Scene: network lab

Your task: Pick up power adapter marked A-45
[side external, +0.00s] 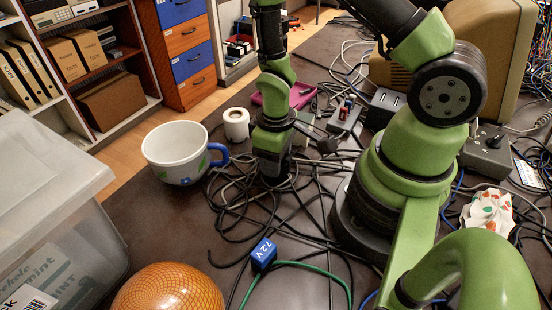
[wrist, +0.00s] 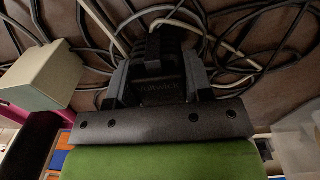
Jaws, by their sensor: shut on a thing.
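My gripper (side external: 272,176) points down into a tangle of cables on the dark table, right of the mug. In the wrist view its two fingers (wrist: 154,88) are shut on a black adapter (wrist: 157,68). Pale lettering shows on its face, partly readable as a brand name; I cannot read an A-45 mark. In the side view the held adapter is hidden by the gripper and cables, so I cannot tell whether it touches the table. A blue block (side external: 262,254) marked 7.2 V lies nearer the camera with a green cable.
Black and grey cables (side external: 235,205) surround my gripper. A white mug (side external: 178,155) with a blue handle, a white roll (side external: 236,124) and a pink tray (side external: 300,97) stand around it. An orange ball (side external: 168,290) and a clear bin (side external: 45,180) are in front left.

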